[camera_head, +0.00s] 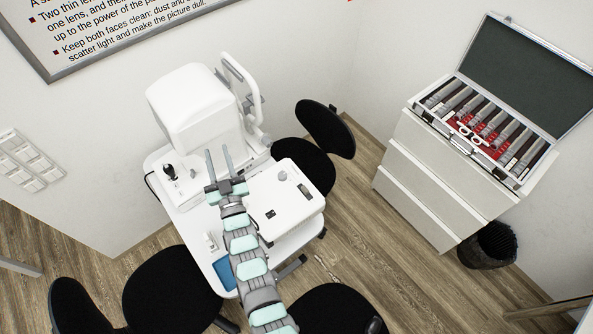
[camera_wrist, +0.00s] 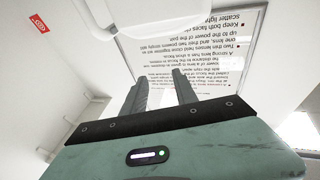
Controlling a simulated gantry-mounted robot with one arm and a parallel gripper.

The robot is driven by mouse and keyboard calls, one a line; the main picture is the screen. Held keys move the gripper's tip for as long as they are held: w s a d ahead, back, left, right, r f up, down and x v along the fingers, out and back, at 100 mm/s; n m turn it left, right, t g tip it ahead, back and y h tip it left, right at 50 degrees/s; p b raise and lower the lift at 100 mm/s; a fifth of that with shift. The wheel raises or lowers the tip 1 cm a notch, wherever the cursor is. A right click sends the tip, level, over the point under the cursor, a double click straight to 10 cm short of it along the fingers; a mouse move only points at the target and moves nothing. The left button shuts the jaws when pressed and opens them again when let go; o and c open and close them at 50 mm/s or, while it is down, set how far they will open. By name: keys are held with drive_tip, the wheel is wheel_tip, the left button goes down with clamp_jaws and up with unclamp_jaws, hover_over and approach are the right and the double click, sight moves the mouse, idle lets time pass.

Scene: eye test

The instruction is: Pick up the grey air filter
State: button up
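I cannot make out a grey air filter in either view. My gripper (camera_head: 219,151) is over the white table (camera_head: 163,162), in front of the white eye-test machine (camera_head: 190,100). Its two grey fingers stand apart with nothing between them. In the wrist view my gripper (camera_wrist: 159,88) also shows with its fingers apart, pointing towards a wall poster (camera_wrist: 215,65). My arm hides part of the table.
A white box device (camera_head: 290,205) and a small white item (camera_head: 210,241) are on the table. Black chairs (camera_head: 170,292) stand around it. At right, an open lens case (camera_head: 520,75) rests on a white drawer cabinet (camera_head: 440,185), beside a black bin (camera_head: 488,247). Some floor between is clear.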

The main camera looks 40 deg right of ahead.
drive_tip(key=w+d+f+g+y, duration=0.2)
drive_tip(key=w+d+f+g, duration=0.3)
drive_tip(key=w+d+f, duration=0.2)
drive_tip(key=n+g+y, duration=0.4)
drive_tip(key=g+y, duration=0.2)
drive_tip(key=g, duration=0.9)
hover_over(305, 188)
wheel_tip(305, 188, down, 5)
wheel_tip(305, 188, down, 10)
drive_tip(key=b, duration=0.7)
drive_tip(key=shift+r, duration=0.1)
clamp_jaws()
